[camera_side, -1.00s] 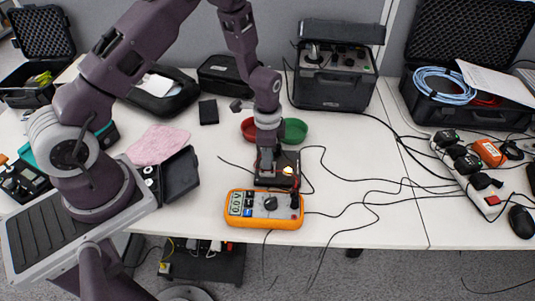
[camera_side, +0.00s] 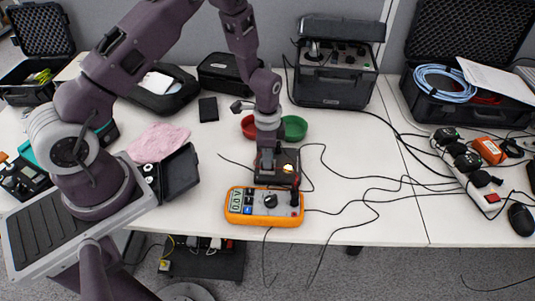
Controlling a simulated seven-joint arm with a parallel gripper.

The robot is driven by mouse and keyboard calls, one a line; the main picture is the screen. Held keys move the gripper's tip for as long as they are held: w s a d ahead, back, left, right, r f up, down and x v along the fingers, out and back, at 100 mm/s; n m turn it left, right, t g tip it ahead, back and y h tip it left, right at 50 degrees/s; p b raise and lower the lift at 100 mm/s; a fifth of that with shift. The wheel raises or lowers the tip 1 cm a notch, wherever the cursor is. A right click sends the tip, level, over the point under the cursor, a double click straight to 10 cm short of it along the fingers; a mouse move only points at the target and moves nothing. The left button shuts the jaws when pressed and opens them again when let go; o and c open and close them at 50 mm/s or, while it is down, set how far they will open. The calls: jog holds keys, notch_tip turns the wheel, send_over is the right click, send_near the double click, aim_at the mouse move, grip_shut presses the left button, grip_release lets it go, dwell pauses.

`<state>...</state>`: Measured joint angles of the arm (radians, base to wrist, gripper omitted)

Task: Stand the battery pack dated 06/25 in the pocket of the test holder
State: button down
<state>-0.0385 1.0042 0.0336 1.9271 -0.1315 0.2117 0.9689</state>
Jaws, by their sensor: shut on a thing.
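My gripper (camera_side: 267,168) points down at the front middle of the table, just behind the orange multimeter. It is shut on a small dark piece, probably a battery pack, mostly hidden by the fingers. No date can be read. The black test holder (camera_side: 288,160), with a small yellow light on it, sits right at the gripper. The gripper is over its left part. The pocket cannot be made out, and I cannot tell whether the held piece is in it or above it.
The orange multimeter (camera_side: 240,215) lies in front of the holder. A red bowl (camera_side: 249,127) and a green bowl (camera_side: 295,128) stand behind. A pink cloth (camera_side: 158,144) and an open black case (camera_side: 181,172) lie left. Thin black cables cross the otherwise clear table to the right.

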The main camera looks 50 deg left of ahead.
jog(key=shift+f, duration=0.35)
jog(key=c, duration=0.7)
grip_release()
jog(key=shift+r, duration=4.05)
